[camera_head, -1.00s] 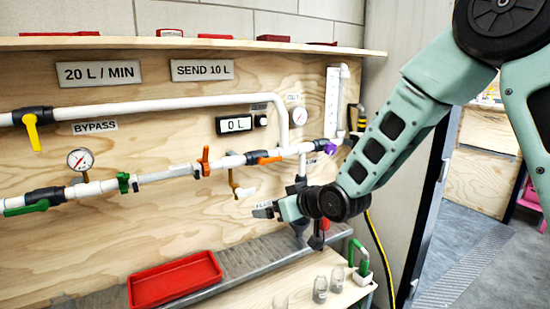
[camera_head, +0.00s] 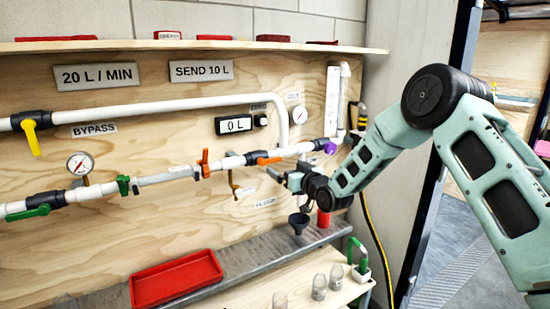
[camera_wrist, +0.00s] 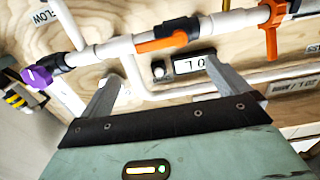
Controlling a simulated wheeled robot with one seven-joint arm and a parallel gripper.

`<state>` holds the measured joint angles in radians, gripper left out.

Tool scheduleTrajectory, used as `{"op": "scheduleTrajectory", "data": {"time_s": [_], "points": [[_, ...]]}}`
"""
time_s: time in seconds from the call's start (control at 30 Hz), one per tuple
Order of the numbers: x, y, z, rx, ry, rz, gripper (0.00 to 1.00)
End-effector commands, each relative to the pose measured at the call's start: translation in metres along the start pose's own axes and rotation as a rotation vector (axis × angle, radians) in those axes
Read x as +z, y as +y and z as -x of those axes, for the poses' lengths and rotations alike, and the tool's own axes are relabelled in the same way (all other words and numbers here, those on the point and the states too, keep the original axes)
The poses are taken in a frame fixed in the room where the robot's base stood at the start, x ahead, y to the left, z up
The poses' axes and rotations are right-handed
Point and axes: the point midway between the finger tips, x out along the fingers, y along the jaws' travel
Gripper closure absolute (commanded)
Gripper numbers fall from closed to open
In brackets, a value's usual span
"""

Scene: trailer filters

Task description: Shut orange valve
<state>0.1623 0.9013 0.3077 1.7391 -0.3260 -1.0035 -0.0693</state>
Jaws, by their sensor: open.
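An orange valve handle (camera_head: 270,160) on a black valve body lies along the lower white pipe, roughly in line with it. It also shows in the wrist view (camera_wrist: 160,44), ahead of the fingers. A second orange valve (camera_head: 205,162) sits further left, its handle across the pipe; part of it shows in the wrist view (camera_wrist: 271,32). My gripper (camera_head: 277,178) is open and empty, just below and right of the first orange handle in the head view. Its two fingers (camera_wrist: 161,69) are spread and do not appear to touch the handle.
A purple valve (camera_head: 329,147) is to the right on the pipe; a green-handled valve (camera_head: 123,184) is to the left. A display reading 0 L (camera_head: 235,124) is above. A dark funnel (camera_head: 299,222) and red cup (camera_head: 323,217) stand below my gripper. A red tray (camera_head: 176,279) is lower left.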

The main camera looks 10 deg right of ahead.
Motion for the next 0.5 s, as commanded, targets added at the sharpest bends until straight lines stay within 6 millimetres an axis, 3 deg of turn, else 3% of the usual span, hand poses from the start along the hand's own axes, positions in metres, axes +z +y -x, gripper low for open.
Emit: {"op": "scheduleTrajectory", "data": {"time_s": [0.3, 0.5], "points": [[-0.002, -0.001, -0.055, 0.0, 0.0, -0.001, 0.0], [0.0, 0.0, -0.076, -0.001, -0.001, -0.001, 0.0]]}}
